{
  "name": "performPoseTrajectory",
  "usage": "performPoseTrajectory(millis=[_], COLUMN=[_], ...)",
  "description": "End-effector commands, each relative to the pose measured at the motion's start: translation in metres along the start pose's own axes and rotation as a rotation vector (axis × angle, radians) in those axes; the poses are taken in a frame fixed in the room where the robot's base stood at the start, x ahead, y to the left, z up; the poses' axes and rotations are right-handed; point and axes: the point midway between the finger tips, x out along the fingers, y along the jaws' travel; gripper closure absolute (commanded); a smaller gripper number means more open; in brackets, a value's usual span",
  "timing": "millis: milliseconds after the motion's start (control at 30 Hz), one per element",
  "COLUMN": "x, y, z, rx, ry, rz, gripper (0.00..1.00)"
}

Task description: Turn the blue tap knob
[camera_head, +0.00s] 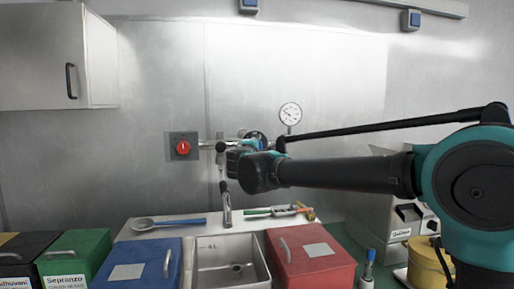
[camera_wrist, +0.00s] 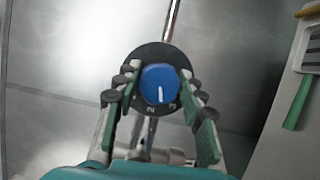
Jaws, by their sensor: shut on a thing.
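The blue tap knob (camera_wrist: 161,84) is round with a white pointer line, which points down towards the numbers. It sits on a black dial disc (camera_wrist: 150,52) with white numerals, of which 2 and 3 show. My gripper (camera_wrist: 158,86) is shut on the knob, one green-padded finger on each side. In the head view my gripper (camera_head: 243,147) is at the wall fitting above the sink, and my wrist hides most of the knob. Part of the dark disc (camera_head: 256,136) shows behind it.
A red knob (camera_head: 183,147) is on the wall to the left. A spout (camera_head: 226,203) hangs above the sink (camera_head: 231,262). Blue (camera_head: 138,262) and red (camera_head: 309,258) lidded boxes flank the sink. A gauge (camera_head: 290,114) is on the wall to the right.

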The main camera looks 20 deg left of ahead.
Motion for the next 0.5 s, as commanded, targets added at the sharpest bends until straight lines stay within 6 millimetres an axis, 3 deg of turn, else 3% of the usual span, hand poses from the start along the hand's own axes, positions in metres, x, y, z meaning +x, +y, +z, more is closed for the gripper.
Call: performPoseTrajectory(millis=[67, 100, 233, 500], x=[-0.0005, -0.0005, -0.0004, -0.0003], y=[-0.0009, -0.0009, -0.0007, -0.0003], z=[-0.0003, -0.0003, -0.0002, -0.0001], rx=[0.002, 0.002, 0.001, 0.001], ry=[0.001, 0.001, 0.001, 0.0], rz=[-0.002, -0.002, -0.001, -0.001], gripper=[0.89, 0.57, 0.41, 0.39])
